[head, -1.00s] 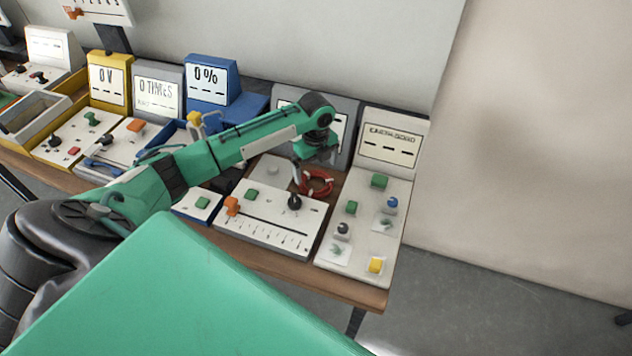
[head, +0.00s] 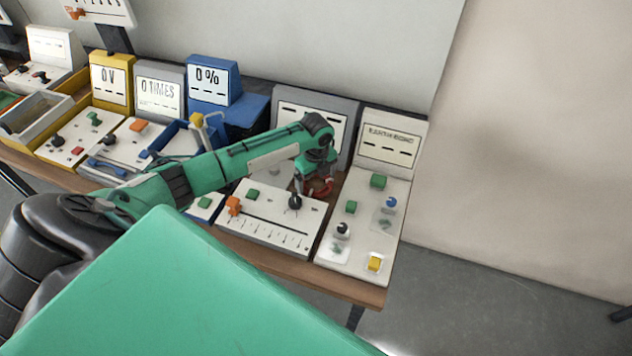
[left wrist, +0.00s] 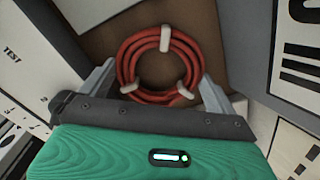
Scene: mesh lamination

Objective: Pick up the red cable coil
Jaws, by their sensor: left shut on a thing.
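The red cable coil (left wrist: 127,65), bound with white ties, lies flat on the brown tabletop between two consoles. In the head view the coil (head: 324,187) is partly hidden by my left gripper (head: 317,185), which points down over it. In the left wrist view the fingers of my left gripper (left wrist: 155,88) stand on either side of the coil's near part, shut on it. The coil still appears to be at table level. My right gripper is not in view.
A white slider console (head: 270,222) stands just in front of the coil. A white panel with buttons (head: 365,225) is close on the right. A grey display box (head: 345,108) stands behind. More consoles fill the table to the left.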

